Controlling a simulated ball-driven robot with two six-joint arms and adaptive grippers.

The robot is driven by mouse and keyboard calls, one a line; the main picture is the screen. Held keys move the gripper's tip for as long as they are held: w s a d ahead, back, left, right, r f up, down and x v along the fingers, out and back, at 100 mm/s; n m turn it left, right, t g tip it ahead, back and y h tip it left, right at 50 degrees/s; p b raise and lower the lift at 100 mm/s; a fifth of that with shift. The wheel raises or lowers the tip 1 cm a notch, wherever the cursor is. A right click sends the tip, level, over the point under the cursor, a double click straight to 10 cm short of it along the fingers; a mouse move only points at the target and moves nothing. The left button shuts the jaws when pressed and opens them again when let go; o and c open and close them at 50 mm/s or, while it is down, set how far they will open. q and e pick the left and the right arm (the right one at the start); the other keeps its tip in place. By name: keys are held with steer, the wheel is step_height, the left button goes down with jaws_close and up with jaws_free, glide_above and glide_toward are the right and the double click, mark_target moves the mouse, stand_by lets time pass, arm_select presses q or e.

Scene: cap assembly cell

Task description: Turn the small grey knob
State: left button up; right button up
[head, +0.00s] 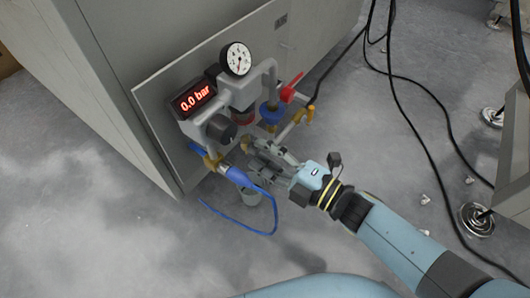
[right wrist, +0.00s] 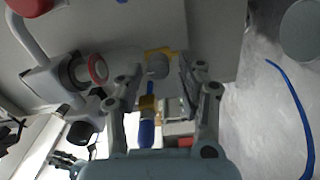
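A small grey knob (right wrist: 157,67) on a brass fitting shows in the right wrist view, between the fingers of my right gripper (right wrist: 160,72). The fingers stand apart, with visible room on both sides of the knob; I see no contact. In the head view my right gripper (head: 252,154) reaches from the right to the lower part of the valve panel, and its fingers hide the small knob there.
Black cables (head: 398,95) lie on the floor at right.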

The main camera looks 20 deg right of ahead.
steer(key=shift+o, duration=0.5)
steer(key=shift+r, duration=0.1)
steer(key=v, duration=1.2)
